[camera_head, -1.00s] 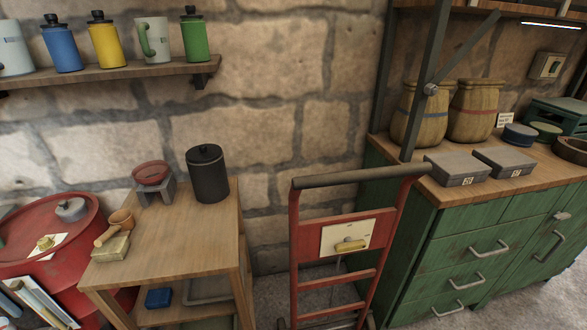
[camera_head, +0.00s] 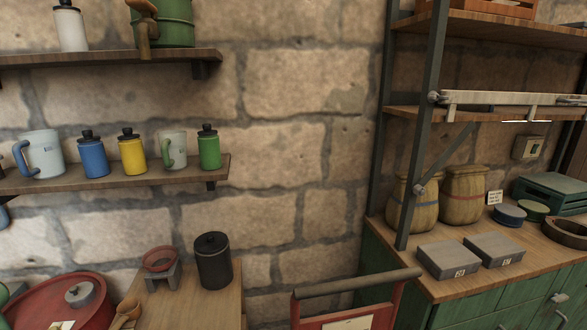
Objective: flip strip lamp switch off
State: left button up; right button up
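A wall switch plate (camera_head: 527,148) is on the stone wall at the right, above the green cabinet's worktop. Its toggle position is too small to tell. Neither of my grippers is in view.
The wooden worktop (camera_head: 437,290) holds two grey boxes (camera_head: 448,259), two barrels (camera_head: 464,195), round tins and a green crate (camera_head: 551,194). A red hand truck (camera_head: 357,286) stands before the cabinet. Mugs and canisters stand on the left shelf (camera_head: 120,178).

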aim_at(533, 150)
jog(key=l+z, duration=0.1)
jog(key=l, duration=0.55)
jog(key=l+z, duration=0.1)
jog(key=l, duration=0.5)
jog(key=l+z, duration=0.1)
jog(key=l, duration=0.55)
jog(key=i+l+z, duration=0.1)
jog(key=l, duration=0.5)
jog(key=l+z, duration=0.15)
jog(key=l, duration=0.5)
jog(key=i+l+z, duration=0.1)
jog(key=l, duration=0.5)
jog(key=i+l+z, duration=0.3)
jog(key=i, duration=0.35)
jog(key=i+z, duration=0.35)
jog(key=i, duration=0.25)
